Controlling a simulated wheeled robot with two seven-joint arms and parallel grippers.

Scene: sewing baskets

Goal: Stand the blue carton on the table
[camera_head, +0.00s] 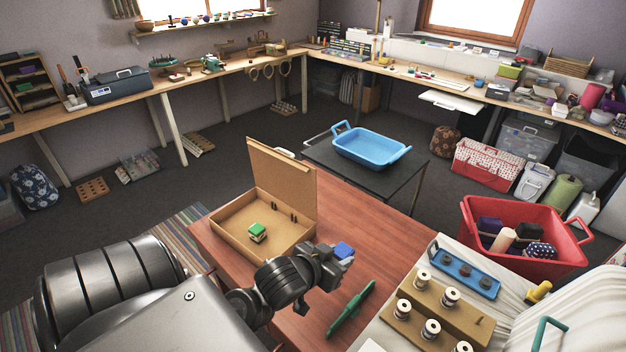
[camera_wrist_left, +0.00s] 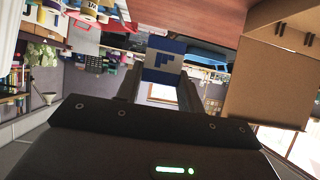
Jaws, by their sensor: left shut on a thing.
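The blue carton (camera_head: 343,250) is in the jaws of my left gripper (camera_head: 337,262), above the red-brown wooden table (camera_head: 350,210); its height over the top is hard to judge. Most of it is hidden by the gripper in the head view. In the left wrist view the carton (camera_wrist_left: 164,60) is blue with a pale mark and sits between the two fingers, which are shut on it. My right gripper is not in view.
An open cardboard box (camera_head: 290,190) holding a green-topped block (camera_head: 257,231) stands left of the gripper. A green tool (camera_head: 350,312) lies in front. A spool rack (camera_head: 458,322) and a red basket (camera_head: 545,262) are at the right. Bare tabletop shows behind the gripper.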

